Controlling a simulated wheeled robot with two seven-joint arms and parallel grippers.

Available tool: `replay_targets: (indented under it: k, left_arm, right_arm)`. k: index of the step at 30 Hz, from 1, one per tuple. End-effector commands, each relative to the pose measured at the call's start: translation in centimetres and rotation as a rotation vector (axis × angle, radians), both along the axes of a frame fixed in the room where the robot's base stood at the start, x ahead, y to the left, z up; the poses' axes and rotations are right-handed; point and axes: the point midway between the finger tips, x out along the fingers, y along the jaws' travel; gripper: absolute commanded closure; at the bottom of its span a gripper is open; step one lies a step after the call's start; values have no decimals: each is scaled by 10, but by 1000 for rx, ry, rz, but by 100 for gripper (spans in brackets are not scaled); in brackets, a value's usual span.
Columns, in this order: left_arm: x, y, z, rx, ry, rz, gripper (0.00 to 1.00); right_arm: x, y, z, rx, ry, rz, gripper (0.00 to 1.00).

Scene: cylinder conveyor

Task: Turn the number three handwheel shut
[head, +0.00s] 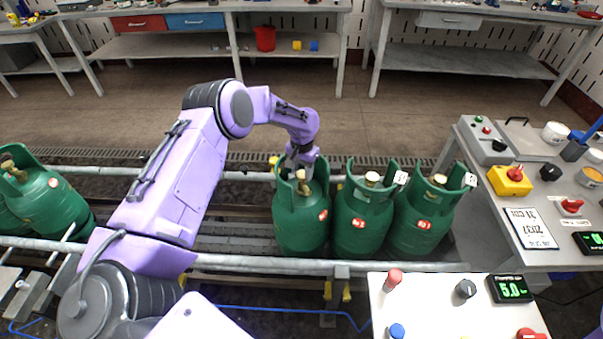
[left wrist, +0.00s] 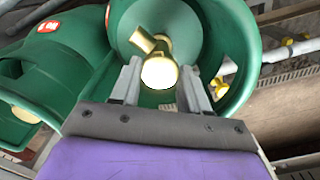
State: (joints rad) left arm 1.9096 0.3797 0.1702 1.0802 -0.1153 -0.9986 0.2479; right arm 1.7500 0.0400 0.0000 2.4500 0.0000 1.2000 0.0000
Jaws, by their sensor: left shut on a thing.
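Three green gas cylinders stand side by side on the conveyor in the head view: a left one (head: 301,225), a middle one (head: 362,225) and a right one (head: 420,222). White tags with dark dots sit on the collars of the middle and right ones; I cannot read a number on the left one. My left gripper (head: 299,168) reaches down into the left cylinder's open collar. In the left wrist view my left gripper (left wrist: 161,88) has its fingers on both sides of that cylinder's brass valve handwheel (left wrist: 160,72), shut on it. My right gripper is not in view.
Another green cylinder (head: 48,203) leans at the far left. Metal rails (head: 240,262) run along the conveyor. A grey bench (head: 560,258) with a yellow button box (head: 510,180) stands right; a white panel (head: 440,310) is in front. Workbenches line the back, beyond open floor.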

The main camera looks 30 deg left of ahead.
Motion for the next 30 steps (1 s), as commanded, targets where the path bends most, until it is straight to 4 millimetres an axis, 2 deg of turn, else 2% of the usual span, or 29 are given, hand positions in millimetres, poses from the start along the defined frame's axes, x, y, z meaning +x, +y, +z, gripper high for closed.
replay_targets:
  k: [30]
  left_arm:
    - [0, 0, -1, -1, 1, -960, 85]
  right_arm:
    - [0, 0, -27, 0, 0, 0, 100]
